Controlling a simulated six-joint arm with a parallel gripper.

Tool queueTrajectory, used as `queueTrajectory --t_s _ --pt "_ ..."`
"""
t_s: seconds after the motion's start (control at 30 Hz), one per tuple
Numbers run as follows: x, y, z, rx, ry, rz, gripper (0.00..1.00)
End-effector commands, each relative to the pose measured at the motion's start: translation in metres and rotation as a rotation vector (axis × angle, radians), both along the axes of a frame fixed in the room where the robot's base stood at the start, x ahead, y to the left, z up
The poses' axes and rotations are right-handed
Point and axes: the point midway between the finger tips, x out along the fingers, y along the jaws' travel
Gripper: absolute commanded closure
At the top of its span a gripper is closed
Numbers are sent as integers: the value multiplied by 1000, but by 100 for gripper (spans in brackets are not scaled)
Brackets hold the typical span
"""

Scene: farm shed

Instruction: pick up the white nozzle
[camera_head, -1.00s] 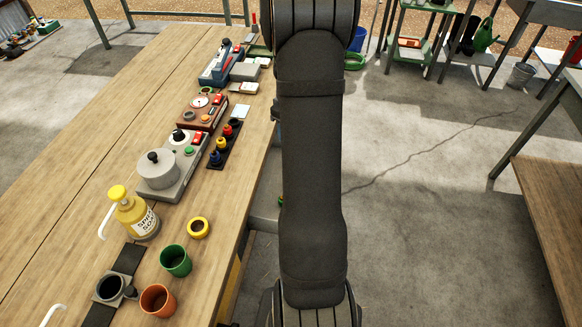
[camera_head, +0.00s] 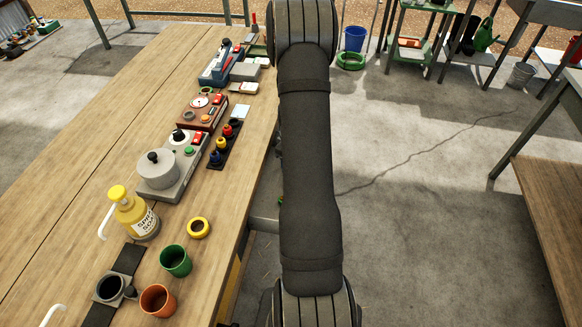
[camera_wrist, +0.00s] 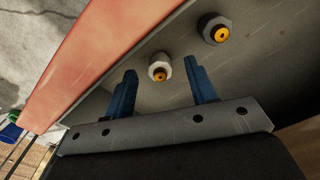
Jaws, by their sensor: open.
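The white nozzle (camera_wrist: 157,62) shows in the wrist view as a short pale hex fitting with a yellow-orange tip, on a grey metal surface. My gripper (camera_wrist: 161,68) is open, and its two blue fingers appear on either side of the white nozzle with a gap to each. I cannot tell how far the fingertips are from it in depth. A second, dark grey nozzle (camera_wrist: 214,25) with a yellow-orange centre sits up and to the right, outside the fingers. Neither nozzle nor my gripper can be made out in the head view.
In the wrist view a red-orange panel (camera_wrist: 95,48) borders the grey surface (camera_wrist: 262,65) on the left. In the head view a wooden bench (camera_head: 70,190) carries a yellow soap bottle (camera_head: 130,208), a green cup (camera_head: 175,260), an orange cup (camera_head: 157,300) and several devices.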

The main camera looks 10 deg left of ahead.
Motion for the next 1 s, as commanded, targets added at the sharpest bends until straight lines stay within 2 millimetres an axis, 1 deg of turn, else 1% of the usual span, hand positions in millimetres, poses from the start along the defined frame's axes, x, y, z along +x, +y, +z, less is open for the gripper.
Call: queueTrajectory --t_s 0.03,0.13,0.37,0.4,0.47,0.6,0.63,0.9,1.0 --pt "-1 0 -7 -1 3 0 48" --pt "0 0 -13 0 0 0 48" --pt "0 0 -14 0 -1 0 48" --pt "0 0 -14 0 -1 0 52" --pt "0 0 -14 0 -1 0 64" --pt "0 0 -14 0 -1 0 91" --pt "0 0 -14 0 -1 0 96" --pt "0 0 -13 0 -1 0 96" --pt "0 1 -10 0 -1 0 96"
